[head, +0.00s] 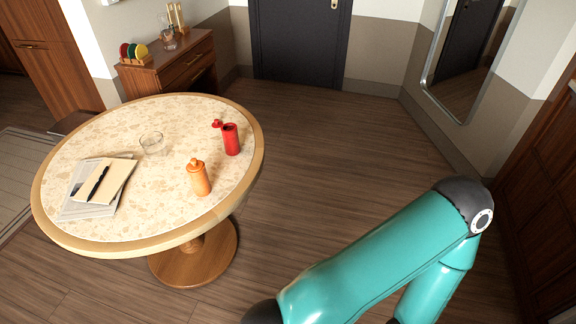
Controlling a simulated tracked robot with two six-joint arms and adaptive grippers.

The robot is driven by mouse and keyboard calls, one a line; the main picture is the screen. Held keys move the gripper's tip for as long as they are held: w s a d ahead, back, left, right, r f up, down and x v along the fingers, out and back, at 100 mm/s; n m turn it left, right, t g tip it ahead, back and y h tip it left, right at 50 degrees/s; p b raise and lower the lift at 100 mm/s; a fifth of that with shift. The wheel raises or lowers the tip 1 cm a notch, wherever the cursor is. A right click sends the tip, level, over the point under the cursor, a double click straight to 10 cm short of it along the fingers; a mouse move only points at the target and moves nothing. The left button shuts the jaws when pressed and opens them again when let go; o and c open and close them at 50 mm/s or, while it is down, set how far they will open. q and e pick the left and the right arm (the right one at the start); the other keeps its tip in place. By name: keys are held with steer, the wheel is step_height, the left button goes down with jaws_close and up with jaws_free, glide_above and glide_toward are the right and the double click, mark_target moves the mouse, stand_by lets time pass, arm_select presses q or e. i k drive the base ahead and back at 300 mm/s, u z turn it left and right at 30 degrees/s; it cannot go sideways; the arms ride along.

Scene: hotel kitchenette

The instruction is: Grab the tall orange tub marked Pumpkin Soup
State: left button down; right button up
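No tub with a readable Pumpkin Soup label shows in the head view. The only orange container is a small upright one (200,178) with a narrowed cap, like a squeeze bottle, near the right front of the round table (150,238); no label on it can be read. A teal arm of mine crosses the lower right, over the floor and apart from the table. Neither of my grippers is in the picture.
A red bottle (231,139) stands behind the orange one, with a small red piece beside it. A clear glass (152,143) and papers with a notebook (104,181) and pen share the table. A wooden cabinet (190,69) stands behind. Floor right of the table is clear.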

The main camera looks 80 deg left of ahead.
mark_target(199, 180)
steer(key=z, duration=1.35)
steer(key=i, duration=0.1)
steer(key=u, duration=2.55)
steer(key=i, duration=0.2)
steer(key=u, duration=2.4)
steer(key=i, duration=0.6)
steer(key=z, duration=0.35)
steer(key=k, duration=0.45)
steer(key=u, duration=0.05)
